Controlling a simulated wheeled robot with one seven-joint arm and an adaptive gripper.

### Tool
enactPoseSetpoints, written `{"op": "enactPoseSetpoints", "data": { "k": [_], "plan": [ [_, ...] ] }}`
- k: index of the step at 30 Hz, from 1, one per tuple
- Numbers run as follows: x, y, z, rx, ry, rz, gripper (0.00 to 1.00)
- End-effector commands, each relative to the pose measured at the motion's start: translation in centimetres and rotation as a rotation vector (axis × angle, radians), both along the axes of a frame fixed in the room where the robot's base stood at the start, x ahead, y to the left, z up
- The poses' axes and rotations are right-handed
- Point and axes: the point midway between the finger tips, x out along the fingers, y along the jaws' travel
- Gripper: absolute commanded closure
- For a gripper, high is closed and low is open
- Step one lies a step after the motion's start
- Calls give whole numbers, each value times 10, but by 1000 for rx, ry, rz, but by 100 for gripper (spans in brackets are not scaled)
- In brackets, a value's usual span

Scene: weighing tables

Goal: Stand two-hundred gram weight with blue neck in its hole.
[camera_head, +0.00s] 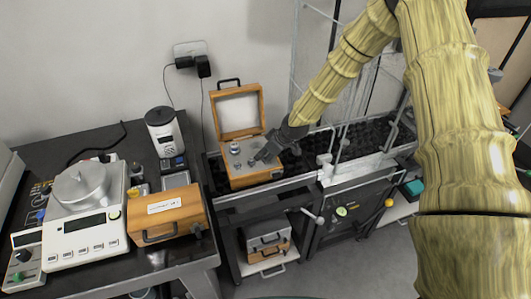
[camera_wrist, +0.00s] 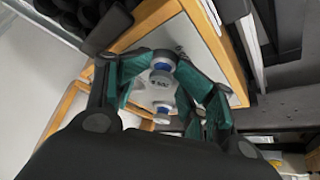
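My gripper (camera_head: 262,156) reaches down into the box from the right. In the wrist view, my gripper's teal-padded fingers (camera_wrist: 163,78) close in on both sides of a shiny weight with a blue neck (camera_wrist: 163,66). The pads appear to touch it.
Other metal weights (camera_head: 235,148) stand in the box's left part. A balance (camera_head: 82,205), a closed wooden box (camera_head: 166,214) and a white grinder-like device (camera_head: 163,131) stand on the left table. A metal frame (camera_head: 335,165) rises right of the open box.

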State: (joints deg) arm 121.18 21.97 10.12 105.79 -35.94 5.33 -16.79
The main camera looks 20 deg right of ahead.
Motion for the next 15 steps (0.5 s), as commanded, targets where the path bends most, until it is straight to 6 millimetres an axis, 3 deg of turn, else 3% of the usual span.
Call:
{"op": "enactPoseSetpoints", "data": {
  "k": [1, 15],
  "plan": [
    [-6, -2, -9, -3, 14, -2, 58],
    [-3, -1, -4, -1, 6, -1, 58]
  ]
}}
